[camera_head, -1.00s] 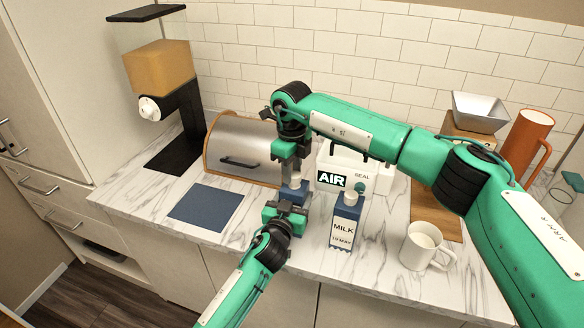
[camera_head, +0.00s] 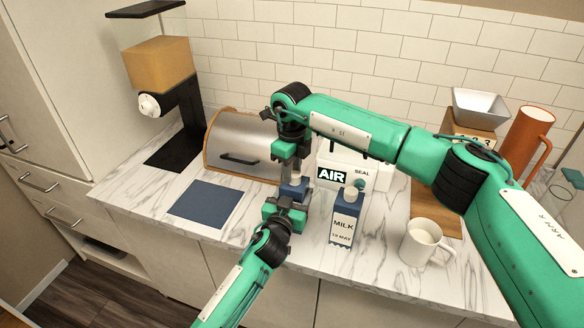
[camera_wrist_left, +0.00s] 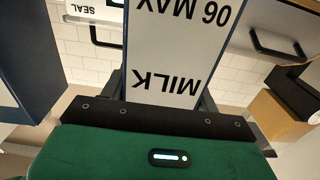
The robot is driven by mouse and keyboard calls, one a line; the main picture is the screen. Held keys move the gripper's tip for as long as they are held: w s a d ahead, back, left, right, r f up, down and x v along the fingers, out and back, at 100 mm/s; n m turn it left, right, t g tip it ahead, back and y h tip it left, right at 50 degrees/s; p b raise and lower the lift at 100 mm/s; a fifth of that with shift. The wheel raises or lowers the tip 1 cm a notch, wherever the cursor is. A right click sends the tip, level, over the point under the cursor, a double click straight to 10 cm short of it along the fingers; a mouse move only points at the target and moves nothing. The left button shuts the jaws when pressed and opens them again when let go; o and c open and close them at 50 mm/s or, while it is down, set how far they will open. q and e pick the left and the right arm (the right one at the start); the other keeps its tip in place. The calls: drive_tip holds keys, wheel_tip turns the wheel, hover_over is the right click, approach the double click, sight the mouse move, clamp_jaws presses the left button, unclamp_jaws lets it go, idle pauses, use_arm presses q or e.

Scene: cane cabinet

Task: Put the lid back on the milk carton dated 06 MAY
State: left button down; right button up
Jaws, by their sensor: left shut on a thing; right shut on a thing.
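The milk carton dated 06 MAY shows its white front, upside down, in the left wrist view (camera_wrist_left: 180,45). In the head view its blue top (camera_head: 294,190) shows between my two grippers. My left gripper (camera_head: 286,212) is shut on this carton, which looks upright. My right gripper (camera_head: 293,170) points down just above the carton's top, shut on a small white thing, apparently the lid (camera_head: 297,178). The fingers mostly hide it, so I cannot tell whether it touches the neck. A second milk carton (camera_head: 345,224), dated 19 MAY with a white cap, stands just to the right.
A white AIR SEAL box (camera_head: 362,184) stands behind the cartons. A bread bin (camera_head: 237,150) is behind left, a blue mat (camera_head: 203,203) at left. A white mug (camera_head: 423,243) stands at right near a wooden board (camera_head: 440,212). The counter between mat and carton is clear.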

drive_tip(key=m, duration=0.5)
drive_tip(key=shift+w+d, duration=0.15)
drive_tip(key=m, duration=0.4)
drive_tip(key=shift+d+m, duration=0.15)
drive_tip(key=shift+m, duration=0.25)
drive_tip(key=m, duration=0.4)
drive_tip(key=shift+d+m, duration=0.1)
drive_tip(key=shift+m, duration=0.2)
drive_tip(key=m, duration=0.6)
drive_tip(key=shift+d, duration=0.2)
drive_tip(key=m, duration=0.6)
drive_tip(key=shift+s+d+f, duration=0.1)
drive_tip(key=shift+s, duration=0.15)
drive_tip(key=m, duration=0.7)
drive_tip(key=shift+s, duration=0.2)
drive_tip(key=o, duration=0.9)
